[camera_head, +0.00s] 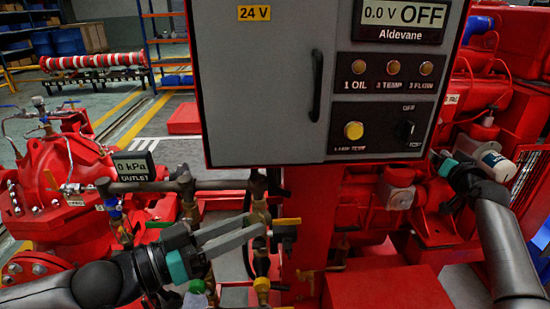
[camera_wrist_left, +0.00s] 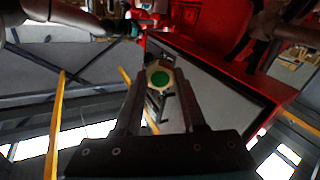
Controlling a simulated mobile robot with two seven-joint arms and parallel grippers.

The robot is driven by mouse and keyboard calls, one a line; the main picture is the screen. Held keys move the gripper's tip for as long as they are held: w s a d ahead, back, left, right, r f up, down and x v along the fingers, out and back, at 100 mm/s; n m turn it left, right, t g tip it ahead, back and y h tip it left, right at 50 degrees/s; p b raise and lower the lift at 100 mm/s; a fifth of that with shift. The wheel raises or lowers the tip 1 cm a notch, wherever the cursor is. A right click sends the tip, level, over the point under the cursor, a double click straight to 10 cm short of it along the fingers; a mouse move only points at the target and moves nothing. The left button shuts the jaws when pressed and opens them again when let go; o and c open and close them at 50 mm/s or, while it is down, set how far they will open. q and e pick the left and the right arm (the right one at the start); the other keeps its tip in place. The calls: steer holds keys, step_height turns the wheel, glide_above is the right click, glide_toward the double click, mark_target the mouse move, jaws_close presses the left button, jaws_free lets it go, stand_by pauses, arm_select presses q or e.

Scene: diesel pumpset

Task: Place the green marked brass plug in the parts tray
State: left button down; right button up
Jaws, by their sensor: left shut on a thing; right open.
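My left gripper (camera_head: 262,226) reaches in from the left, below the grey control panel, with its fingertips at the brass pipe fittings. In the left wrist view, a hexagonal brass plug (camera_wrist_left: 160,78) with a round green mark sits between the tips of the left fingers (camera_wrist_left: 160,98), which are shut on it. Its green face points toward the wrist camera. I cannot tell in the head view whether it is free of the pipework. My right gripper (camera_head: 452,165) is open at the right, near a white-ended cylinder (camera_head: 493,162). I cannot identify the parts tray.
The control panel (camera_head: 260,90) hangs over the work area. A gauge reading 0 kPa (camera_head: 134,166) and dark pipework stand left of the fittings. A green-topped part (camera_head: 197,286) and a yellow-topped part (camera_head: 262,285) show low down. A red box-like surface (camera_head: 385,288) lies front right.

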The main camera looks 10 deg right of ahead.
steer(key=s+r+t+y, duration=0.1)
steer(key=s+r+t, duration=0.15)
steer(key=r, duration=1.05)
steer(key=s+r+t, duration=0.1)
steer(key=r+t, duration=0.2)
steer(key=r, duration=1)
steer(key=s+a+r+n+t+y, duration=0.1)
steer(key=s+r+y, duration=0.15)
steer(key=r, duration=0.45)
steer(key=s+a+r+n+t+y, duration=0.1)
steer(key=s+r+t, duration=0.1)
steer(key=s+r, duration=0.3)
steer(key=s+a+r+n+y, duration=0.3)
steer(key=s+a+r+y, duration=0.15)
steer(key=r, duration=0.35)
steer(key=n+g+y, duration=0.3)
steer(key=n+g, duration=0.4)
steer(key=g, duration=1.2)
glide_above(258, 213)
step_height(258, 213, down, 21)
steer(key=s+d+f+m+g+h, duration=0.1)
steer(key=s+f+h, duration=0.15)
steer(key=f, duration=0.25)
steer(key=s+d+f+g+h, duration=0.1)
steer(key=s+f+h, duration=0.1)
steer(key=f+h, duration=0.25)
steer(key=x, duration=1.3)
steer(key=shift+s+d+f, duration=0.2)
steer(key=shift+s+d, duration=0.05)
steer(key=shift+s, duration=0.15)
